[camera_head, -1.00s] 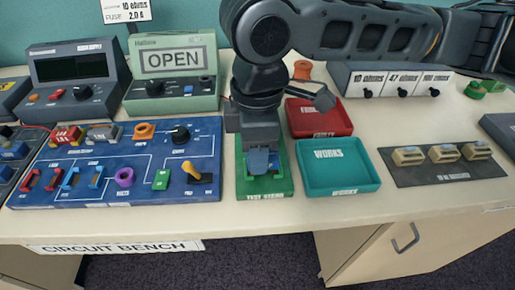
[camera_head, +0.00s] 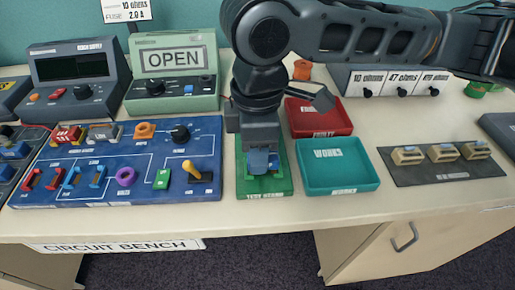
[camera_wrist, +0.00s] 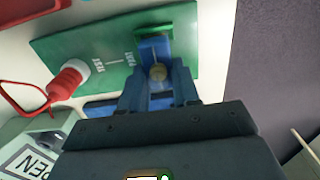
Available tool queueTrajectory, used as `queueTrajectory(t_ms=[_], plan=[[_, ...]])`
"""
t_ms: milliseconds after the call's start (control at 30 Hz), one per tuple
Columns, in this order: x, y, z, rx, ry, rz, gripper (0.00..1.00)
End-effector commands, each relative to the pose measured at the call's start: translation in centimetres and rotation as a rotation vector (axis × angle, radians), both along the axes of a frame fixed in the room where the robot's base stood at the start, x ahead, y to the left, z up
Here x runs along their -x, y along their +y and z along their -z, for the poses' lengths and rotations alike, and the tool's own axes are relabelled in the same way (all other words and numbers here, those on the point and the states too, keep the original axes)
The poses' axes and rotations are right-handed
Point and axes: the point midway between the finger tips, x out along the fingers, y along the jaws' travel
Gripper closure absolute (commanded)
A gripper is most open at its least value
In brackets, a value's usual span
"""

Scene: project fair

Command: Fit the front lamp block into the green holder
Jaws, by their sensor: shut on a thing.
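The front lamp block, blue with a round tan bulb, shows in the wrist view (camera_wrist: 153,47) and in the head view (camera_head: 262,160). My gripper (camera_wrist: 158,84) is shut on it; in the head view the gripper (camera_head: 262,150) points down over the green test board (camera_head: 265,188). The green holder (camera_wrist: 166,11) is a raised bracket on that board, with walls showing beside and beyond the block. The block is at the holder. My fingers hide its lower part, so I cannot tell whether it is fully seated.
A blue circuit board (camera_head: 105,199) with several parts lies close on the left. A teal tray (camera_head: 345,181) and a red tray (camera_head: 318,131) stand close on the right. A green meter reading OPEN (camera_head: 172,101) stands behind left. Bare tabletop shows at the front.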

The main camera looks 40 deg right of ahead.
Motion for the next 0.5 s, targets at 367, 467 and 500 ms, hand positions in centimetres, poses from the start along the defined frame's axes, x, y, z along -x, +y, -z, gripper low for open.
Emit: queueTrajectory(t_ms=[367,467,500], plan=[[0.0,-0.01,0.45,0.0,0.0,0.0,0.99],[0.0,-0.01,0.55,0.0,0.0,0.0,0.99],[0.0,-0.01,0.6,0.0,0.0,0.0,0.99]])
